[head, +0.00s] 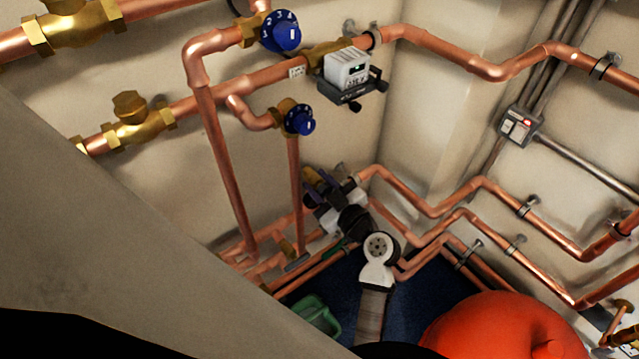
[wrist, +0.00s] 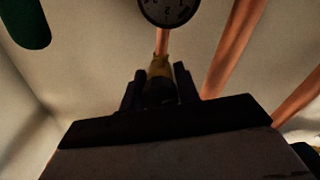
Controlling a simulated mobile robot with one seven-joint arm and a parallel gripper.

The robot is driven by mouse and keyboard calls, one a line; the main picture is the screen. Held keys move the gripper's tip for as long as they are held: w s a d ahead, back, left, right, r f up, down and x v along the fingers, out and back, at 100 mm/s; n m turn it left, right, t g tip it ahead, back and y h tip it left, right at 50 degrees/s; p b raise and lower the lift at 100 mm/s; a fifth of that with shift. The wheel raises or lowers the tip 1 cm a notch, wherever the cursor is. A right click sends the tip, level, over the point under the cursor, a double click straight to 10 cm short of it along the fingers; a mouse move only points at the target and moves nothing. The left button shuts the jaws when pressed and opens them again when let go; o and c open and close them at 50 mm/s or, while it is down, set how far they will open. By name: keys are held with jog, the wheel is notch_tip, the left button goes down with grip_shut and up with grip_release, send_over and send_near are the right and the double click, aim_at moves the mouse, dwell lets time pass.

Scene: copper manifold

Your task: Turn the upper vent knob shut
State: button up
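No knob is labelled as a vent, so I cannot tell for sure which is the upper vent knob. An upper blue numbered knob (head: 286,35) and a lower blue numbered knob (head: 300,120) sit on brass bodies on the left wall's pipes. My gripper (head: 326,188) is low in the corner, below both blue knobs, close to a brass fitting. In the wrist view, my gripper's two dark fingers (wrist: 160,88) stand apart, with a brass fitting (wrist: 160,66) and something dark between or just beyond them. Contact is too dark to judge. A numbered dial (wrist: 168,9) shows above.
A grey-white boxed device (head: 347,70) sits on the upper pipe, right of the upper blue knob. Copper pipes (head: 470,212) run along the right wall close to my arm. A red rounded object (head: 505,328) and a green container (head: 316,314) lie low in front.

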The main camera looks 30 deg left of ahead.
jog(key=c, duration=0.5)
jog(key=shift+o, duration=0.2)
jog(key=shift+m, duration=0.3)
jog(key=m, duration=0.5)
jog(key=shift+b, duration=0.4)
jog(key=m+p, duration=0.1)
jog(key=m, duration=0.5)
jog(key=m+p, duration=0.3)
jog(key=m, duration=0.3)
jog(key=shift+r+p, duration=0.15)
jog(key=shift+p, duration=0.25)
jog(key=m+p, duration=0.3)
jog(key=m, duration=0.1)
jog(key=shift+m+p, duration=0.75)
jog(key=shift+m, duration=0.65)
jog(key=shift+f, duration=0.2)
